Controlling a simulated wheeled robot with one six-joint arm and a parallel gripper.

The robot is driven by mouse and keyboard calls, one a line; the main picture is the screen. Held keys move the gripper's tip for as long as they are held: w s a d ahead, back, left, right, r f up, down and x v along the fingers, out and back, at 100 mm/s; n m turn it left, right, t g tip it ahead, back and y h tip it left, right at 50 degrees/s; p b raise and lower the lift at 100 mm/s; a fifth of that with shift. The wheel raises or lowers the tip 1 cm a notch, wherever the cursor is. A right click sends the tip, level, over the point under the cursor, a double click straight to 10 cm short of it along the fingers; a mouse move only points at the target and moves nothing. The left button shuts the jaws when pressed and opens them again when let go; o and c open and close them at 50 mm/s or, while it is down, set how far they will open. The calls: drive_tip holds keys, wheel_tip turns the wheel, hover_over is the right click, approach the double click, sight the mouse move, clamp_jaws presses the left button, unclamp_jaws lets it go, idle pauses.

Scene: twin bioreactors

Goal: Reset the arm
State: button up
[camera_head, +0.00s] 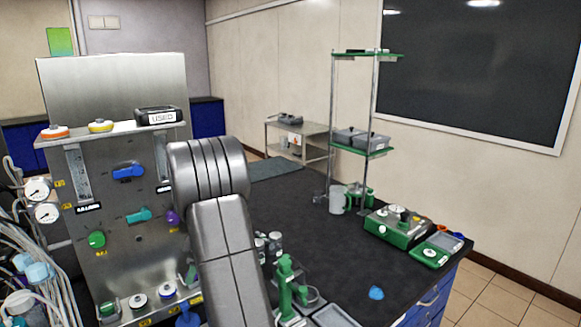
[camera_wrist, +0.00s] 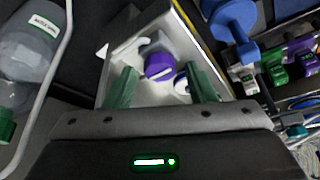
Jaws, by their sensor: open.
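My gripper (camera_wrist: 163,88) shows in the wrist view as two green fingers spread apart, open. A purple knob (camera_wrist: 158,66) on a pale metal panel (camera_wrist: 125,62) appears between the fingers. I cannot tell whether either finger touches anything. In the head view my grey arm (camera_head: 222,230) stands in front of the bioreactor panel (camera_head: 140,250) and hides part of its right side. The purple knob (camera_head: 172,217) shows just left of the arm there. My gripper is not visible in the head view.
The panel carries a blue handle (camera_head: 128,172), a teal handle (camera_head: 138,215) and a green knob (camera_head: 96,240). The dark bench (camera_head: 330,262) holds a green stand (camera_head: 286,285), a shelf rack (camera_head: 360,150) and a green-based device (camera_head: 398,226). A bottle (camera_wrist: 32,45) lies left in the wrist view.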

drive_tip(key=shift+w+d+r+n, duration=0.15)
drive_tip(key=shift+r+n, duration=0.15)
drive_tip(key=shift+r, duration=0.1)
drive_tip(key=d+r+m+b, duration=0.1)
drive_tip(key=d+r+b, duration=0.2)
drive_tip(key=r, duration=0.7)
drive_tip(key=shift+s+d+r+g, duration=0.25)
drive_tip(key=shift+d+r+g, duration=0.05)
drive_tip(key=shift+d, duration=0.65)
drive_tip(key=shift+y, duration=0.3)
